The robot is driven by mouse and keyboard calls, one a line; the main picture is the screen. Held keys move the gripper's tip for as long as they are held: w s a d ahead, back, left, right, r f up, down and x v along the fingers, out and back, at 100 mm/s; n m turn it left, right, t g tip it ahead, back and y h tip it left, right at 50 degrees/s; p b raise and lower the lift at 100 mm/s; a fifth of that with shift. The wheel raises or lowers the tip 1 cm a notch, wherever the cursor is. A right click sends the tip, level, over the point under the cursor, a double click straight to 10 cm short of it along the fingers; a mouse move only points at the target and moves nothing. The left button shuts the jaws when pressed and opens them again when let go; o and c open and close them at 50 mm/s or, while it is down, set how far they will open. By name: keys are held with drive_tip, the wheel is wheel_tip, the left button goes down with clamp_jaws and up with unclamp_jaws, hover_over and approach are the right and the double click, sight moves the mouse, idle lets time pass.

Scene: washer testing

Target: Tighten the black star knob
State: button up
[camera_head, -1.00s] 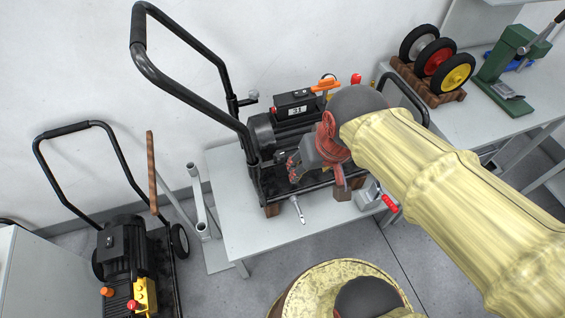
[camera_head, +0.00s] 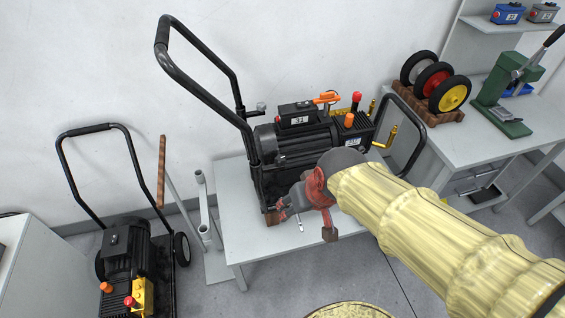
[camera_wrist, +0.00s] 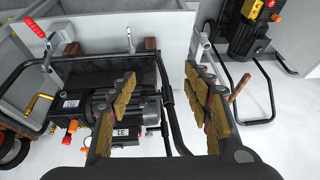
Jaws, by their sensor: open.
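The pressure washer (camera_head: 300,140) numbered 31 stands on the grey table in the head view. Its black tubular handle (camera_head: 200,90) rises to the left. A small grey knob-like part (camera_head: 261,106) sits at the handle's far leg. I cannot clearly make out a black star knob; the near handle joint is partly behind my gripper. My gripper (camera_head: 303,218) is in front of the washer's lower left side, above the table edge. In the wrist view my gripper (camera_wrist: 159,80) is open and empty, its yellow-padded fingers wide apart, with the washer (camera_wrist: 100,105) and a handle tube beyond.
A second washer (camera_head: 125,255) stands at the lower left. A silver clamp lever (camera_wrist: 130,42) and a red-handled clamp (camera_wrist: 36,27) show at the table edge. Wheels on a wooden rack (camera_head: 430,85) and a green press (camera_head: 505,95) stand on the right bench.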

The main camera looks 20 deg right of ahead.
drive_tip(key=w+a+f+t, duration=0.1)
drive_tip(key=w+a+f, duration=0.2)
drive_tip(key=w+f, duration=0.6)
drive_tip(key=m+t+h, duration=0.3)
drive_tip(key=t+h, duration=0.1)
drive_tip(key=t, duration=0.4)
approach(281, 158)
drive_tip(key=a+x, duration=0.1)
drive_tip(key=x, duration=0.4)
drive_tip(key=b+x, duration=0.1)
drive_tip(key=x, duration=0.2)
drive_tip(key=b+x, duration=0.1)
drive_tip(key=x, duration=0.1)
drive_tip(key=shift+w+d+f, duration=0.1)
drive_tip(key=shift+w+d, duration=0.1)
drive_tip(key=shift+d, duration=0.25)
drive_tip(key=shift+c, duration=1.3)
drive_tip(key=c, duration=0.9)
